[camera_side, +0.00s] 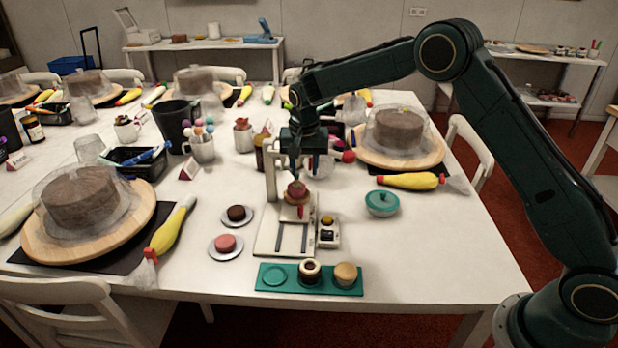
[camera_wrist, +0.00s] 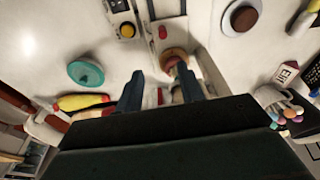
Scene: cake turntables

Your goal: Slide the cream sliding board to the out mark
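The cream sliding board (camera_side: 288,214) sits at the back end of a pale base (camera_side: 268,240) with two dark rails. It carries a small brown cake with a red top (camera_side: 296,192) and has a red knob (camera_side: 300,211) at its front. In the wrist view the knob (camera_wrist: 162,32) and cake (camera_wrist: 175,54) lie beyond my fingertips. My gripper (camera_side: 300,168) hangs above and behind the cake. In the wrist view its fingers (camera_wrist: 159,70) are apart, with nothing clearly held. I cannot make out the out mark.
A box with a yellow button (camera_side: 327,234) adjoins the base's right side. A cream post (camera_side: 271,183) stands at its back left. A green tray (camera_side: 265,284) lies in front, holding two round cakes.

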